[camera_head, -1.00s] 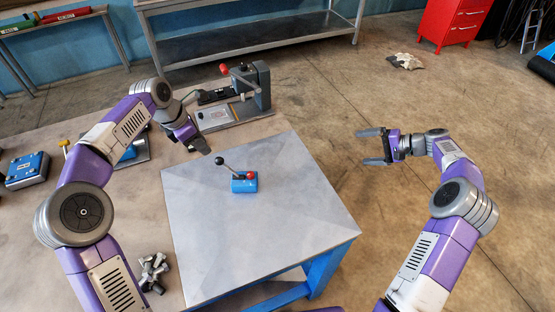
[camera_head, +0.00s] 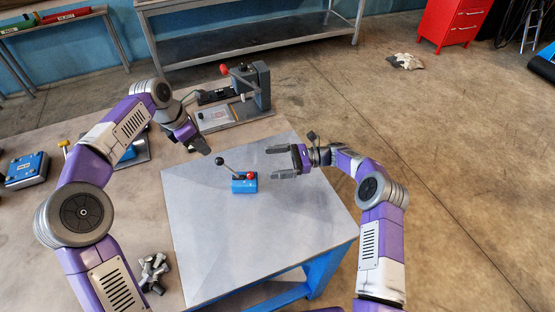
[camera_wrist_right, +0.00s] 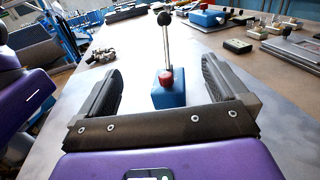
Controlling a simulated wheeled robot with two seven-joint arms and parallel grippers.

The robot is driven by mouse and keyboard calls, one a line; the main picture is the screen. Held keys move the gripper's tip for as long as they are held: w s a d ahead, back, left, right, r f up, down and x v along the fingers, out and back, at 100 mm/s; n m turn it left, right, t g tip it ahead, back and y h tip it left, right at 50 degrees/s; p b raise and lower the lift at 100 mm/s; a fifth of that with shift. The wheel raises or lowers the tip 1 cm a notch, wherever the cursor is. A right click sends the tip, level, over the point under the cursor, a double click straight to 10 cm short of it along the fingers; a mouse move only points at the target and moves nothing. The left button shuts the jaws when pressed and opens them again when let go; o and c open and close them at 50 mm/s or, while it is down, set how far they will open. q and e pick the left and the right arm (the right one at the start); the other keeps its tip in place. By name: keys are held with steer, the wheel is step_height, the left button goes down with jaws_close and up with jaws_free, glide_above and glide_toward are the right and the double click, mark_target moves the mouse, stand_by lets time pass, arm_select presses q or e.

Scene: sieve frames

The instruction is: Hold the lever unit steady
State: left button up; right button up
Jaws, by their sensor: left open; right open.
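The lever unit (camera_head: 243,187) is a small blue box on the grey table top, with a black-knobbed lever leaning to the left and a red knob on its right side. It also shows in the right wrist view (camera_wrist_right: 169,96), ahead of and between the fingers. My right gripper (camera_head: 277,162) is open and empty to the right of the lever unit, fingers pointing left towards it and apart from it. My left gripper (camera_head: 200,143) is open above the table, behind and to the left of the lever unit, apart from it.
A grey press-like fixture (camera_head: 262,88) with a red knob stands at the back. Metal fittings (camera_head: 153,270) lie in a pile at the front left. A blue box (camera_head: 27,169) sits at the far left. The grey table top (camera_head: 205,250) is clear around the lever unit.

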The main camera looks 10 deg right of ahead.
glide_toward(255, 178)
steer(key=a, duration=1)
steer(key=shift+s+r, duration=0.1)
steer(key=shift+s, duration=0.05)
steer(key=shift+c, duration=0.3)
steer(key=c, duration=1.4)
jaws_close()
